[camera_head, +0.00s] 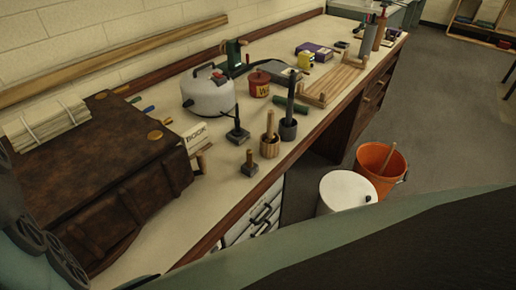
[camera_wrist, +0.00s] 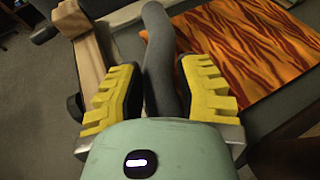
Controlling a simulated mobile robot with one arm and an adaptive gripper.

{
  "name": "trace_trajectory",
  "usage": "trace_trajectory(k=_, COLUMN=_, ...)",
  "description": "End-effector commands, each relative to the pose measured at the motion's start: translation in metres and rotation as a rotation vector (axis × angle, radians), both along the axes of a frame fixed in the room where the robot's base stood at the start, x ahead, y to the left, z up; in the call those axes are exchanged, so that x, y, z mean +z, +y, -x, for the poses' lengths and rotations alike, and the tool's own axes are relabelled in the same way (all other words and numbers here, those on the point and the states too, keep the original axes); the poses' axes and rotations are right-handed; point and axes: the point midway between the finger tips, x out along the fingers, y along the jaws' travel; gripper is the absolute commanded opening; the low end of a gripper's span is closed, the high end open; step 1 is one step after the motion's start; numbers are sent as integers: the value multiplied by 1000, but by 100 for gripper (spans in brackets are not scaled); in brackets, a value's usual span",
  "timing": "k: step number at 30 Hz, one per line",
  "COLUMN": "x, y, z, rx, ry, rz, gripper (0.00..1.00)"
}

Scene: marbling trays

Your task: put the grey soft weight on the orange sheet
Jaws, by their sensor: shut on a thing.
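The grey soft weight (camera_wrist: 160,50) is a long, slightly bent grey tube in the wrist view. It runs up the picture between the two yellow-padded fingers of my gripper (camera_wrist: 156,82). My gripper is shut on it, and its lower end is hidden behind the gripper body. The orange sheet (camera_wrist: 235,45) has dark wavy streaks and lies at the upper right of the wrist view, beyond the right finger. The weight's far end shows just left of the sheet's edge; its height above the surface is unclear. The head view shows neither the sheet nor my gripper.
In the wrist view, a pale wooden bar (camera_wrist: 88,55) stands left of the weight. The head view shows a long bench with a brown leather case (camera_head: 90,165), a white kettle-like pot (camera_head: 208,95) and a red tin (camera_head: 259,84). An orange bucket (camera_head: 381,178) stands on the floor.

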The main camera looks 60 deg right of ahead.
Motion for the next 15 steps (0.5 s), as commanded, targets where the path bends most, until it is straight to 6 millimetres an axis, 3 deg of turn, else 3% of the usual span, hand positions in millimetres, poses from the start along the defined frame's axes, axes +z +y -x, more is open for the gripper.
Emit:
trace_trajectory(k=8, x=-1, y=1, z=0, rx=0, ry=-1, rz=-3, gripper=0)
trace_trajectory(k=9, x=0, y=1, z=0, rx=1, ry=-2, rz=0, gripper=41)
trace_trajectory(k=15, x=0, y=0, z=0, rx=-1, ry=-2, rz=0, gripper=61)
